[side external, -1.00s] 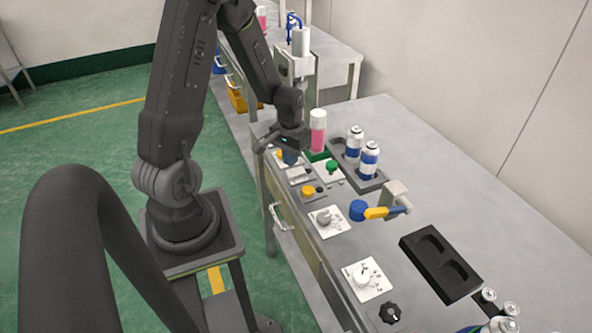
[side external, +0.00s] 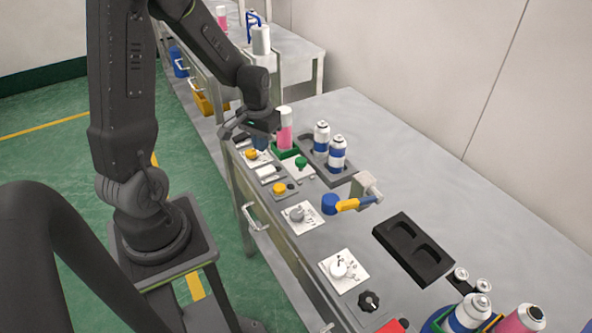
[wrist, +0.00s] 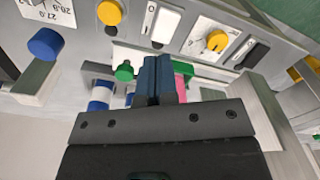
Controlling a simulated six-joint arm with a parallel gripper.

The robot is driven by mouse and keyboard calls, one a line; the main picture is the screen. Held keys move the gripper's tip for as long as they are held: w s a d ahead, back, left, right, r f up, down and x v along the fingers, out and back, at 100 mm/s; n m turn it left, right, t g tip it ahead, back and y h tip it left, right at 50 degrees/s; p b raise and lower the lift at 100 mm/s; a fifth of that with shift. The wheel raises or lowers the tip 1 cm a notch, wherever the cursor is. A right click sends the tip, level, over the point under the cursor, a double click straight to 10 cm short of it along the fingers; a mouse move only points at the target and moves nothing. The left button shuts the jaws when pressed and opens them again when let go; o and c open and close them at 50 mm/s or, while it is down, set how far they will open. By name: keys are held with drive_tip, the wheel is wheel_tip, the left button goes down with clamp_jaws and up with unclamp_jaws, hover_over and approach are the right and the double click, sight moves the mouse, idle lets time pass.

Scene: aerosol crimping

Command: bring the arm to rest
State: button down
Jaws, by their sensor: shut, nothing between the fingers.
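My gripper (side external: 260,143) hangs above the control panels on the near edge of the bench, left of a pink can with a white cap (side external: 285,128). In the wrist view its two blue fingers (wrist: 160,75) are together, with nothing between them. The fingers and the gripper body partly cover the pink can and the blue and white cans there. The fingertips appear clear of the panels, though the gap is hard to judge.
Two blue and white cans (side external: 337,152) stand in a dark tray. An empty black tray (side external: 413,246) and several cans (side external: 468,312) lie to the front right.

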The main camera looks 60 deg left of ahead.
drive_tip(key=s+d+r+m+t, duration=0.1)
drive_tip(key=d+r+m+t, duration=0.15)
drive_tip(key=d+r, duration=0.85)
drive_tip(key=s+d+r+m+t, duration=0.2)
drive_tip(key=s+d+r+m, duration=0.1)
drive_tip(key=s+d+r, duration=0.4)
drive_tip(key=shift+s+d+r+t, duration=0.35)
drive_tip(key=shift+s+d+r, duration=0.05)
drive_tip(key=shift+s+d, duration=0.2)
drive_tip(key=w+a+f+g, duration=0.2)
drive_tip(key=w+a+f, duration=0.4)
drive_tip(key=a, duration=0.4)
drive_tip(key=w+a+f+g, duration=0.3)
drive_tip(key=w+a+f, duration=0.2)
drive_tip(key=a, duration=0.5)
wheel_tip(320, 180, down, 2)
drive_tip(key=shift+w+a+f+g, duration=0.2)
drive_tip(key=shift+w+a+g, duration=0.1)
drive_tip(key=shift+w, duration=0.1)
